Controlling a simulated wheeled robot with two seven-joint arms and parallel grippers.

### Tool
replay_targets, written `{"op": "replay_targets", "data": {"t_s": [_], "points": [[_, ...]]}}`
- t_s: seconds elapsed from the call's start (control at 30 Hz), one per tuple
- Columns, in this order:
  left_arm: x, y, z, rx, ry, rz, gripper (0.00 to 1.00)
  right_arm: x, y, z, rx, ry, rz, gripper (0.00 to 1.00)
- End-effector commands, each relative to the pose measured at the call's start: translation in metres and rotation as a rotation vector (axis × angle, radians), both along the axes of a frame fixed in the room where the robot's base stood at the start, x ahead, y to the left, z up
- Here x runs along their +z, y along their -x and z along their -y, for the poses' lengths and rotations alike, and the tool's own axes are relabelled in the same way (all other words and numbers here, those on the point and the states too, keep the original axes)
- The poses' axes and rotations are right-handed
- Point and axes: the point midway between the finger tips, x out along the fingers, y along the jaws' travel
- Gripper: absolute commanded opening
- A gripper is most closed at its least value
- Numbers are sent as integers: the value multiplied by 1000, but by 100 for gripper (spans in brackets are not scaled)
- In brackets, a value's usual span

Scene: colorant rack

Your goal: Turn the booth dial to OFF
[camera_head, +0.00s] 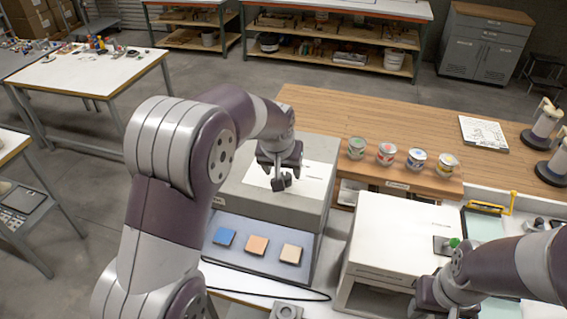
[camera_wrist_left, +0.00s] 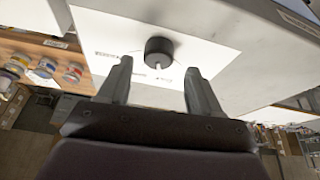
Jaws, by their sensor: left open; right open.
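The booth (camera_head: 320,150) is a grey box with a white label plate on top and three sample tiles, blue, orange and tan, in its open front. The booth dial (camera_wrist_left: 158,46) is a round black knob on the white plate, with a light pointer mark toward the gripper side. In the head view it is hidden or not clear behind my left gripper (camera_head: 281,183). In the left wrist view my left gripper (camera_wrist_left: 157,72) is open and empty, its fingertips just short of the dial and to either side of it. My right gripper (camera_head: 442,305) is at the bottom edge, partly cut off.
Several paint cans (camera_head: 387,154) stand on the wooden counter right of the booth. A white machine (camera_head: 395,235) with a green button (camera_head: 454,242) stands between the booth and my right arm. A black cable (camera_head: 270,293) lies in front of the booth.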

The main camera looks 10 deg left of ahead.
Motion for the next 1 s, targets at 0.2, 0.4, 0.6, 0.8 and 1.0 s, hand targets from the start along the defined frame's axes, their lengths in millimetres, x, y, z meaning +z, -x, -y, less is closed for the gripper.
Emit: {"op": "replay_targets", "data": {"t_s": [0.2,0.4,0.6,0.8,1.0], "points": [[-24,-10,0,1,0,-1,64,16,0,0,0,0,0,43],[-29,-12,0,0,1,3,64,15,0,0,0,0,0,43],[-29,-12,0,0,1,2,29,15,0,0,0,0,0,43],[-29,-12,0,1,0,3,9,14,0,0,0,0,0,43],[-31,-12,0,39,0,3,9,5,0,0,0,0,0,43]]}}
